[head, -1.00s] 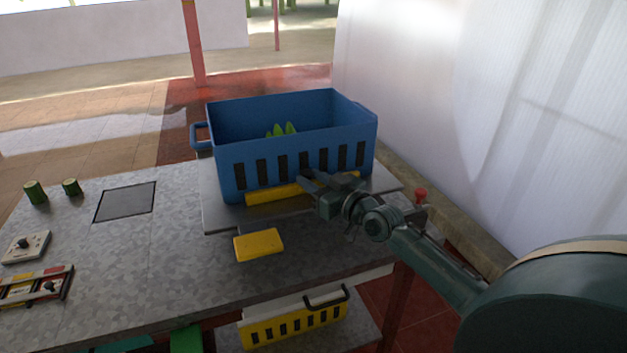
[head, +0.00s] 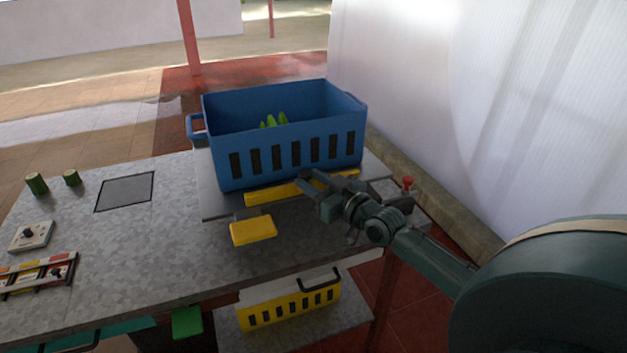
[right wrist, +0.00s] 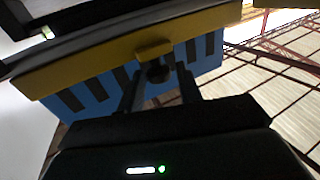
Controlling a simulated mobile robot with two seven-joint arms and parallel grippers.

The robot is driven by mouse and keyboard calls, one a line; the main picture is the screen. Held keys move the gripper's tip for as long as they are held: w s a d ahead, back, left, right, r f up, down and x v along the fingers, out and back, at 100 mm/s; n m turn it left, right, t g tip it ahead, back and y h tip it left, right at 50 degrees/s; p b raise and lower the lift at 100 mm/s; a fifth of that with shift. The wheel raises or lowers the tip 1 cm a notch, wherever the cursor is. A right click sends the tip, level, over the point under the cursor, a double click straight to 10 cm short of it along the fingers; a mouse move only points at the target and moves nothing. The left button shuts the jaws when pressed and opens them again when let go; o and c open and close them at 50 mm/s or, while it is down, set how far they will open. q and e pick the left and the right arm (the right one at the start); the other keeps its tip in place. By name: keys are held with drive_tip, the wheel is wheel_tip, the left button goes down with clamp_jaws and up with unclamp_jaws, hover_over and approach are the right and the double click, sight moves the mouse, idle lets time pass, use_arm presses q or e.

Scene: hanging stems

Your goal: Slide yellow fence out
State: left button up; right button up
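The yellow fence (head: 272,194) is a long low bar along the front of the grey platform, before the blue crate (head: 290,123). A strip of platform shows between fence and crate. My right gripper (head: 306,180) is at the middle of the fence. In the right wrist view, the yellow fence (right wrist: 95,70) crosses in front of the slotted blue crate. There my right gripper (right wrist: 160,78) has its fingers on either side of a small tab and dark knob at the fence. The finger contact is partly hidden. My left gripper is not in view.
A yellow block (head: 253,230) sticks out before the platform (head: 214,205). A red knob (head: 407,183) stands at right, near a white wall. Two green cylinders and small control boxes are at left. A yellow crate (head: 290,307) sits below.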

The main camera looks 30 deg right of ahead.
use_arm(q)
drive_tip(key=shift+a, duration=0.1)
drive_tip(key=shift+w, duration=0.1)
use_arm(e)
drive_tip(key=s, duration=0.4)
drive_tip(key=s+d, duration=0.1)
drive_tip(key=s, duration=0.3)
drive_tip(key=s+d, duration=0.1)
drive_tip(key=s, duration=0.4)
idle(0.4)
